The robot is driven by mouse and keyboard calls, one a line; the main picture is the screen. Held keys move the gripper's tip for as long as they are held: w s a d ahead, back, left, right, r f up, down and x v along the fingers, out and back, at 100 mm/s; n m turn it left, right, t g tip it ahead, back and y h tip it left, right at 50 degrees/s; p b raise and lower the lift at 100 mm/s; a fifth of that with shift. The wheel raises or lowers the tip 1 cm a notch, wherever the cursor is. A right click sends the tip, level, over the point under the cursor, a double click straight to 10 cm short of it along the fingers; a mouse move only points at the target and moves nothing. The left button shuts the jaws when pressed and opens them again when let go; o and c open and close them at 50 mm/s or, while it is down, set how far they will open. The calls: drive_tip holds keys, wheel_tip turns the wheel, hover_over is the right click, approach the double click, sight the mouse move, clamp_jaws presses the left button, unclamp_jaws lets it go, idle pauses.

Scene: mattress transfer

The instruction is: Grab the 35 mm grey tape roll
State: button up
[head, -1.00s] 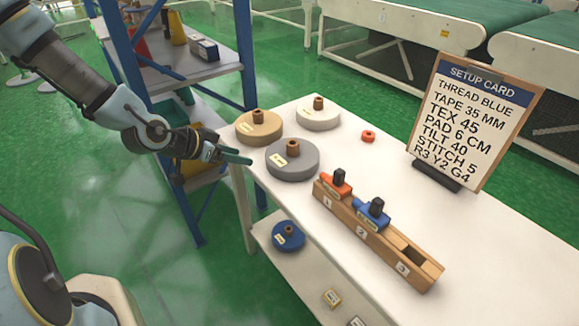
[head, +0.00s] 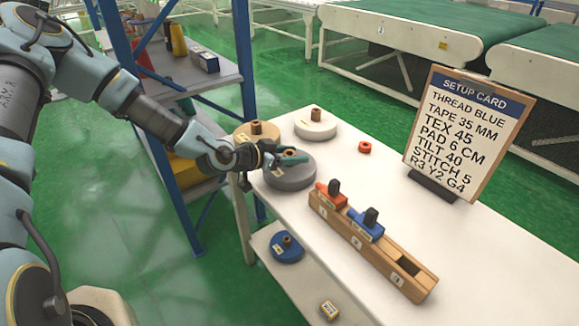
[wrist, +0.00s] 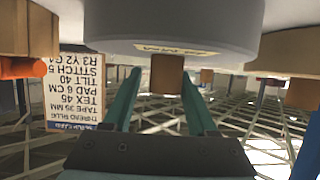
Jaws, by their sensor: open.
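The grey tape roll (head: 291,179) lies flat on the white table, with the tan roll (head: 243,131) behind it to the left and the white roll (head: 316,131) behind it to the right. My gripper (head: 292,158) is open at the grey roll, just above its top. In the wrist view, which is upside down, the grey roll (wrist: 190,25) fills the top and its brown core peg (wrist: 167,74) shows between the tips of my two green fingers (wrist: 160,82). In the head view the gripper hides the peg. The roll's label is too small to read.
A wooden block (head: 375,257) with a red and a blue piece stands in front. A small red ring (head: 365,147) lies behind it. The setup card (head: 466,130) stands at the right and reads tape 35 mm. A blue-framed shelf (head: 243,60) is at the left.

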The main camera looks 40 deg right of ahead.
drive_tip(key=shift+x, duration=1.05)
clamp_jaws()
